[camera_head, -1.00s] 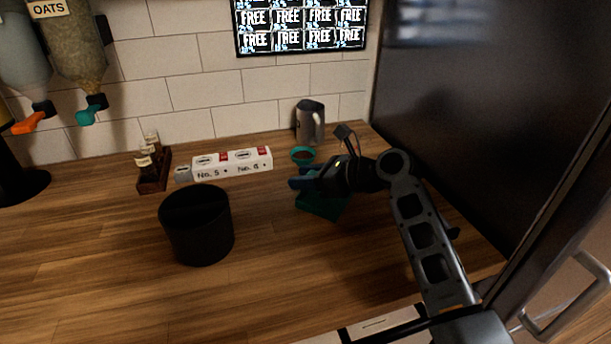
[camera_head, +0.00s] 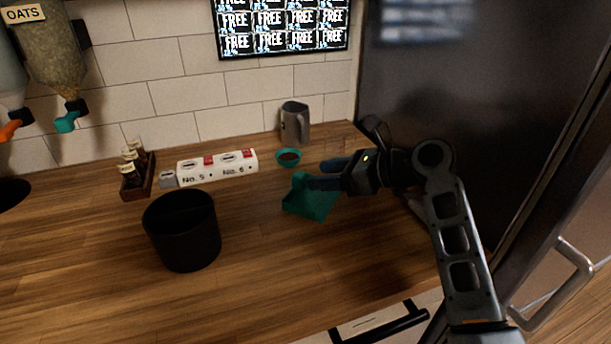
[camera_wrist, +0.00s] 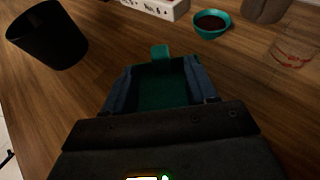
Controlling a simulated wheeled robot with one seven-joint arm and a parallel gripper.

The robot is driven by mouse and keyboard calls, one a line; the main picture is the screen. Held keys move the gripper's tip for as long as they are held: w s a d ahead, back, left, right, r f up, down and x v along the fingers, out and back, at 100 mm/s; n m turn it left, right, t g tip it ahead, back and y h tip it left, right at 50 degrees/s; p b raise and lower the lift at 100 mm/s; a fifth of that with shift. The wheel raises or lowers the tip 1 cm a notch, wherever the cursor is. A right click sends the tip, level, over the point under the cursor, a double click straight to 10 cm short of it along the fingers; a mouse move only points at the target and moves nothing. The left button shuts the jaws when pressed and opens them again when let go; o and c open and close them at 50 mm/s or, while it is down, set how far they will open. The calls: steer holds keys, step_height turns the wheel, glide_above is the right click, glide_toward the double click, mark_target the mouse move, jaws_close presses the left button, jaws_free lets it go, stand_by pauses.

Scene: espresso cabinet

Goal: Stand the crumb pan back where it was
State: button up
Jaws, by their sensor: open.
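The teal crumb pan (camera_head: 312,201) rests on the wooden counter, in front of a small teal bowl. My gripper (camera_head: 318,182) is open, low over the pan, and hides part of its far side. In the wrist view the pan (camera_wrist: 164,88) shows between the two blue fingers of my gripper (camera_wrist: 160,76), with its narrow tab pointing away from me. Whether the fingers touch the pan's sides I cannot tell.
A black bin (camera_head: 183,232) stands at the left front. Behind are a white No. 5/No. 6 box (camera_head: 217,167), a bottle rack (camera_head: 138,177), the teal bowl (camera_head: 288,158) and a metal pitcher (camera_head: 295,123). A dark cabinet side bounds the right.

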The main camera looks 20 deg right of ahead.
steer(key=shift+v, duration=1.55)
